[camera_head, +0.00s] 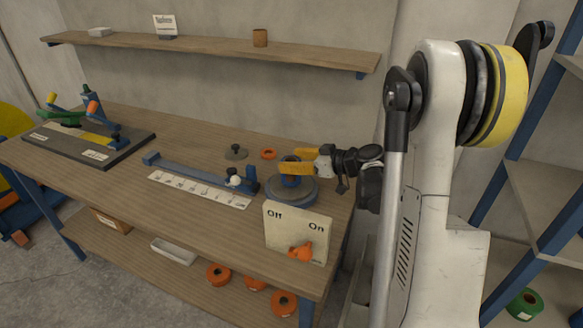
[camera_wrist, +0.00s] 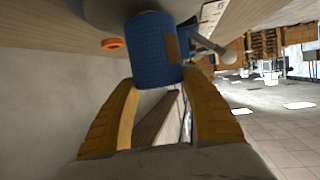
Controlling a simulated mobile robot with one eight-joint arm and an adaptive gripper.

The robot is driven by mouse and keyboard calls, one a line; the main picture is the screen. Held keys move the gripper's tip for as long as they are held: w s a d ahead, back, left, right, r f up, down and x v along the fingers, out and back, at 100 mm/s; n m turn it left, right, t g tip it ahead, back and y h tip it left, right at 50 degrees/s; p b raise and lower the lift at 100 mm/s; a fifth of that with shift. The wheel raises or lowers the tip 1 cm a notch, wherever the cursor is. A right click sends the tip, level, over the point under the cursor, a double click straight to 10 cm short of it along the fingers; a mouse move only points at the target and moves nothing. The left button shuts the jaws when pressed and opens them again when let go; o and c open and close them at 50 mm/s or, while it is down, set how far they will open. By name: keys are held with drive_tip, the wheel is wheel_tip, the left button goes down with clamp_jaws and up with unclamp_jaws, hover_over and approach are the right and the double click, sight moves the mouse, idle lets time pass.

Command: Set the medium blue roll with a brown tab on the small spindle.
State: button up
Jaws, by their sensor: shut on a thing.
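The blue roll (camera_wrist: 153,50) has a brown tab (camera_wrist: 172,49) on its side in the wrist view. My gripper (camera_wrist: 158,80) has its two yellow fingers shut on the roll, one on each side. In the head view my gripper (camera_head: 288,161) reaches in from the right, and the blue roll (camera_head: 290,181) shows partly behind the fingers. The roll is over a round blue-grey disc base (camera_head: 272,192). I cannot tell whether it touches the base, and any spindle post there is hidden.
An Off/On panel (camera_head: 296,232) with an orange switch stands at the front right edge. A blue bar tool (camera_head: 200,172) and a marked strip (camera_head: 200,190) lie left of the disc. An orange ring (camera_head: 268,153) lies behind. A dark board with clamps (camera_head: 88,143) is far left.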

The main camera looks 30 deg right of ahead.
drive_tip(key=shift+f, duration=0.6)
drive_tip(key=shift+s+r, duration=0.1)
drive_tip(key=shift+r, duration=0.05)
drive_tip(key=o, duration=1.3)
